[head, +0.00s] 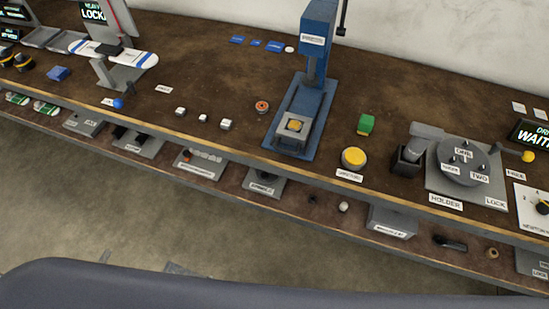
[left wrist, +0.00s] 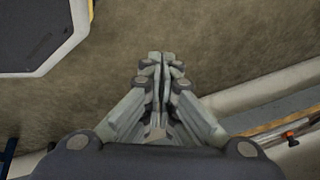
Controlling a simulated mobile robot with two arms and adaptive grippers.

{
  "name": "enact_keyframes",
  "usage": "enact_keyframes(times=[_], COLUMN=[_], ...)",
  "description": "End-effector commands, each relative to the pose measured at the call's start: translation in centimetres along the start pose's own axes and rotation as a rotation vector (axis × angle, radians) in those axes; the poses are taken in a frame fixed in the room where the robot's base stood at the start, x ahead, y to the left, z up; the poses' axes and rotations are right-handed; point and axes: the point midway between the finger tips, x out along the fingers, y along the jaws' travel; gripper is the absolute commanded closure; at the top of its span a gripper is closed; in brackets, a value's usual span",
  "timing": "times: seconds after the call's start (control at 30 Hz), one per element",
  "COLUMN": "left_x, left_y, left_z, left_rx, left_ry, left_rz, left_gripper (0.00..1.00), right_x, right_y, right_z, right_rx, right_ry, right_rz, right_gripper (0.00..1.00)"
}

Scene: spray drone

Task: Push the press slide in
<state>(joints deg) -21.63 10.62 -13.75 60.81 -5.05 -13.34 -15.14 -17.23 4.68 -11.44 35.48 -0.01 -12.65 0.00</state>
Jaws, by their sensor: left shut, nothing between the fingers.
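The blue press (head: 316,50) stands on the workbench in the head view, right of the middle. Its blue base plate (head: 272,138) lies on the bench. The grey press slide (head: 292,138) sits at the front of the press, with a small yellow piece (head: 295,125) on top. It appears to stick out toward the bench's front edge. My left gripper (left wrist: 161,58) is shut and empty in the left wrist view, over the bare floor and away from the press. My right gripper is in neither view.
A yellow button (head: 354,158) and a green block (head: 366,124) are right of the press. Several small white blocks (head: 203,117) are left of it. A grey round fixture (head: 465,162) stands further right. A lower shelf (head: 325,212) runs below the bench top.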

Motion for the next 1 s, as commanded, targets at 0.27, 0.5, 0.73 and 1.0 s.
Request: enact_keyframes(times=[0.27, 0.5, 0.73, 1.0], left_x=[-5.3, -14.7, -25.5, -31.4], left_y=[-6.1, -7.7, -7.2, -6.8], left_z=[-13.3, -23.9, -30.9, -33.6], left_rx=[0.443, 0.791, 1.043, 1.146], left_ry=[0.289, 0.514, 0.688, 0.761], left_rz=[-0.181, -0.387, -0.6, -0.717], left_gripper=[1.0, 1.0, 1.0, 1.0], right_x=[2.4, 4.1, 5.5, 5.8], right_y=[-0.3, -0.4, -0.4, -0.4], right_z=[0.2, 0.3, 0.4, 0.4], right_rx=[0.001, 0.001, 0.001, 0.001], right_ry=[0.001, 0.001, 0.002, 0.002], right_rz=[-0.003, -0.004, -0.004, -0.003], right_gripper=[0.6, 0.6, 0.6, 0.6])
